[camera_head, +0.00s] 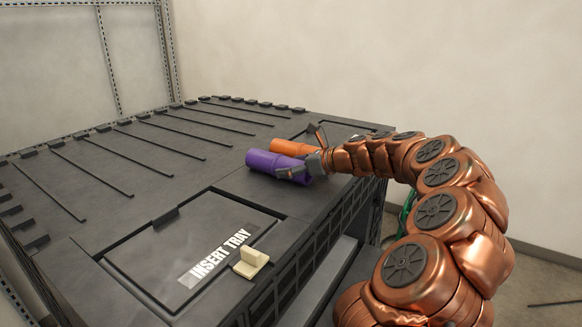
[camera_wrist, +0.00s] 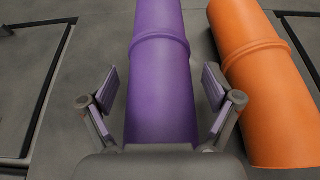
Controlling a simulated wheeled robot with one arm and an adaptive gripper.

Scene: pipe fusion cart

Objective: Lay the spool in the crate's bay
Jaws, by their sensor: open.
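A purple cylinder (camera_head: 277,163) with a raised collar lies on its side on the dark cart top, and it also shows in the wrist view (camera_wrist: 161,75). An orange cylinder (camera_head: 293,147) of similar shape lies beside it, at its right in the wrist view (camera_wrist: 258,85). I cannot tell which one is the spool. My gripper (camera_head: 303,155) is open at the purple cylinder. In the wrist view its fingers (camera_wrist: 160,88) stand on either side of that cylinder, with visible gaps. The orange cylinder lies outside the right finger. I cannot make out a crate or its bay.
The cart top (camera_head: 120,160) has thin raised ribs and small edge tabs. A lid marked INSERT TRAY (camera_head: 190,250) with a cream latch (camera_head: 251,263) is at the front. A pale wall stands behind, with a metal rack (camera_head: 128,60) at the left.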

